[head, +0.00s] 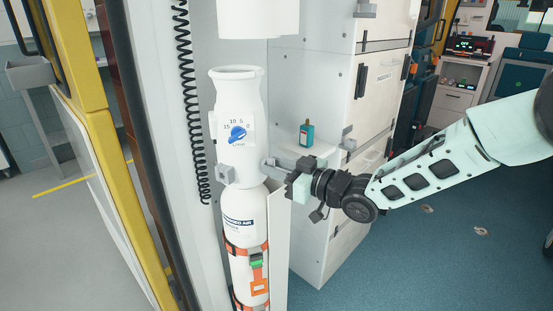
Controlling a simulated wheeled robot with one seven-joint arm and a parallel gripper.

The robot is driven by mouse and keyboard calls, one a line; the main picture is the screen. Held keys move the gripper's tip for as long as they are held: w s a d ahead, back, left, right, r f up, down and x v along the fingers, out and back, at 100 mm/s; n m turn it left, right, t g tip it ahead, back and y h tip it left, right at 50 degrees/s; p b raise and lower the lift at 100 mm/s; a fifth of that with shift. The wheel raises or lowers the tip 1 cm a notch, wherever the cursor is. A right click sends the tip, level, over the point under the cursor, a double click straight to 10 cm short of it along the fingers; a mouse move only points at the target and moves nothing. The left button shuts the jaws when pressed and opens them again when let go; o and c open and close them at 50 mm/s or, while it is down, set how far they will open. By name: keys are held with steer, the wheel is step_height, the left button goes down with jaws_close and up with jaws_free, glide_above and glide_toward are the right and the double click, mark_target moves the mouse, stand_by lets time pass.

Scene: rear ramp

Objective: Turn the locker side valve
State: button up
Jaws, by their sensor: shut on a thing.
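A white gas cylinder (244,210) stands strapped upright in a recess at the middle of the head view. A grey fitting (225,174) sits on the left side of its neck. My gripper (268,164) comes in from the right, on the locker side of the neck. Its fingers are shut on the locker side valve, which they largely hide; its turn angle cannot be told. Above, a blue dial knob (237,133) sits on a white body with a number scale, apart from my gripper.
White lockers (315,85) stand right behind my gripper. A small teal bottle (306,133) stands on a ledge close behind it. A black coiled cord (187,100) hangs left of the cylinder. A yellow-edged door (85,130) is at left. Blue floor (430,240) is open at right.

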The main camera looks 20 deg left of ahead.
steer(key=shift+a+r+m, duration=0.15)
steer(key=shift+r+m, duration=0.35)
steer(key=o, duration=0.6)
steer(key=shift+f, duration=0.2)
steer(key=v, duration=1.7)
steer(key=shift+d, duration=0.3)
